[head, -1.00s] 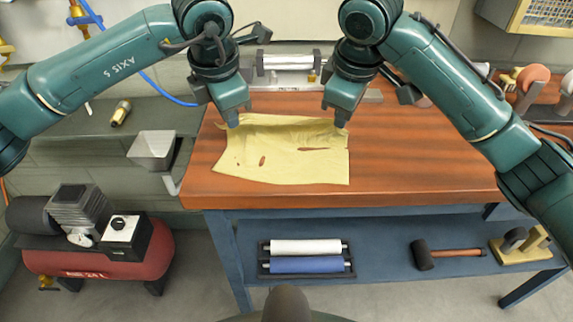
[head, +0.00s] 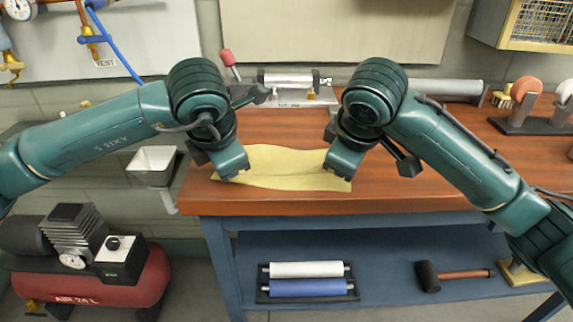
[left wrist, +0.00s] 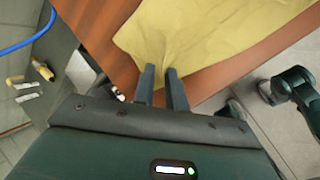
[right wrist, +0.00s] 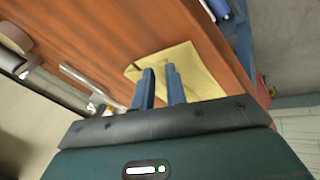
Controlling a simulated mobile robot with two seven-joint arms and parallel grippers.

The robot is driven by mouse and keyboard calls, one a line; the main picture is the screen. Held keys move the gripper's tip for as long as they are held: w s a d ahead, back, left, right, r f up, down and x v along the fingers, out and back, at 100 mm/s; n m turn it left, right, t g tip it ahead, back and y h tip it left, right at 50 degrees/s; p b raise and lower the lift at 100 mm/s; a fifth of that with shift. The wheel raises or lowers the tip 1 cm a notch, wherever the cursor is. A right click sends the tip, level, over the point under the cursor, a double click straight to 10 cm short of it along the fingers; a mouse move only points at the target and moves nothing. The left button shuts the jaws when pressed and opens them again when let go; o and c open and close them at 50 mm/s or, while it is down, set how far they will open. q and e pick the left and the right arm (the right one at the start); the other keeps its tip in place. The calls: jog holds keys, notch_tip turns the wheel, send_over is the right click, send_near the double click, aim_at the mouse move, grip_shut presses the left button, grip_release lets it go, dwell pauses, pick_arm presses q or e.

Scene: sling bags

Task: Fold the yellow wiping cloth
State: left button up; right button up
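The yellow cloth (head: 280,165) lies folded over on the wooden tabletop near its front edge, a long strip with a crease along it. My left gripper (head: 232,178) is at its left end, and my right gripper (head: 342,172) is at its right end. In the right wrist view the fingers (right wrist: 159,70) also stand apart over the cloth (right wrist: 190,72).
The wooden tabletop (head: 430,180) is clear to the right of the cloth. A metal roller device (head: 290,85) stands behind it. Rollers (head: 305,278) and a mallet (head: 450,274) lie on the lower shelf.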

pick_arm(q)
jog(key=o, duration=0.6)
jog(key=shift+s+d, duration=0.15)
jog(key=shift+c, duration=0.2)
pick_arm(e)
jog(key=o, duration=0.6)
jog(key=shift+s+a, duration=0.15)
jog(key=shift+c, duration=0.2)
pick_arm(q)
jog(key=v, duration=0.4)
jog(key=shift+r, duration=0.15)
pick_arm(e)
jog(key=v, duration=0.4)
jog(key=shift+w+r, duration=0.2)
pick_arm(q)
jog(key=v, duration=0.6)
jog(key=shift+s, duration=0.55)
pick_arm(e)
jog(key=s+v, duration=0.1)
jog(key=v, duration=0.5)
jog(key=shift+s, duration=0.25)
pick_arm(q)
jog(key=shift+c, duration=0.2)
pick_arm(e)
jog(key=shift+c, duration=0.2)
